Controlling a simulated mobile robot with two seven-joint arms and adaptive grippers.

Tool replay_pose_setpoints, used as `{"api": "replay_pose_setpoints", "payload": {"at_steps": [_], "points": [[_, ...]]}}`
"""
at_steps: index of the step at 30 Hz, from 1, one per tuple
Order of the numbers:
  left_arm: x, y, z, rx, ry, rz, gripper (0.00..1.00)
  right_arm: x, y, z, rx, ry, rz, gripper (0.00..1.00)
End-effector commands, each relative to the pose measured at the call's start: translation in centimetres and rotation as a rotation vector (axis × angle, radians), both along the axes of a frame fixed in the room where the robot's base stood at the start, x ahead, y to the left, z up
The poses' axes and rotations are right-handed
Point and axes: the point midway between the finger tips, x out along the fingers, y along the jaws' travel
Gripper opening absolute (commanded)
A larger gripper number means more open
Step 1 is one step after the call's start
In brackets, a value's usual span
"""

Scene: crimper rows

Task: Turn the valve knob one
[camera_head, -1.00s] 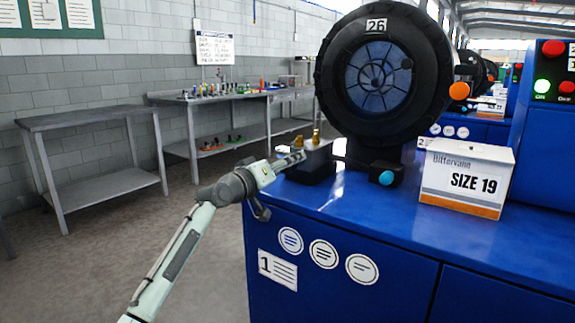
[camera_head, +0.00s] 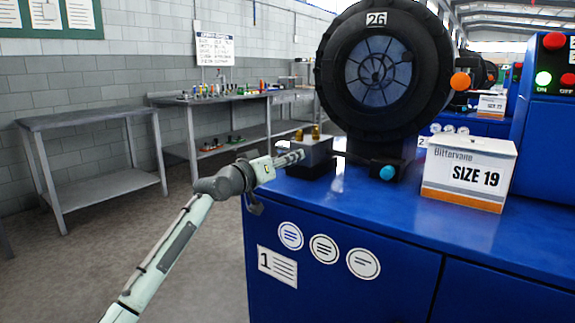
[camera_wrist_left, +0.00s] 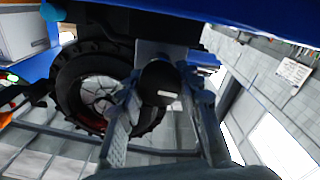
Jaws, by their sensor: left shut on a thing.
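The valve knob (camera_wrist_left: 160,82) is a round black knob with a small white label in the left wrist view. It sits between the two fingers of my left gripper (camera_wrist_left: 158,92), which is shut on it. In the head view my left gripper (camera_head: 297,157) reaches in from the left, at the dark valve block (camera_head: 312,163) with brass fittings (camera_head: 307,133) on top. The block stands at the left edge of the blue cabinet. The knob is hidden by the gripper there. My right gripper is not in view.
Beside the block is a large black crimper (camera_head: 437,75) numbered 26, with a cyan button (camera_head: 387,172) and an orange ball (camera_head: 460,81). The floor left of the cabinet is clear.

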Motion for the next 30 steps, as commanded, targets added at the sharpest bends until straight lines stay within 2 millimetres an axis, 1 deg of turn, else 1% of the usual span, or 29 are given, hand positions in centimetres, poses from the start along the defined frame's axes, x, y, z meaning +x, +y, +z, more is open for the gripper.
{"api": "replay_pose_setpoints", "payload": {"at_steps": [1, 6, 12, 15, 22, 30], "points": [[0.0, 0.1, -0.4, 0.04, -0.027, 0.001, 0.06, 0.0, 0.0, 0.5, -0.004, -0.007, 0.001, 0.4], [0.0, 0.0, -0.3, 0.171, -0.122, 0.0, 0.06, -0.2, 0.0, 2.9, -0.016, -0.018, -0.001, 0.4], [0.0, 0.0, -0.2, 0.326, -0.234, 0.0, 0.06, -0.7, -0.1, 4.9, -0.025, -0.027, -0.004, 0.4], [-0.1, 0.0, -0.1, 0.402, -0.289, 0.0, 0.06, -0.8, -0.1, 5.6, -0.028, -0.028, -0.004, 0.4], [-0.1, -0.1, 0.0, 0.571, -0.411, -0.001, 0.06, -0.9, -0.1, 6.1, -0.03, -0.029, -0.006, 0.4], [-0.1, -0.1, 0.0, 0.73, -0.525, -0.001, 0.06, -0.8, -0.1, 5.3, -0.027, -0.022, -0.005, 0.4]]}}
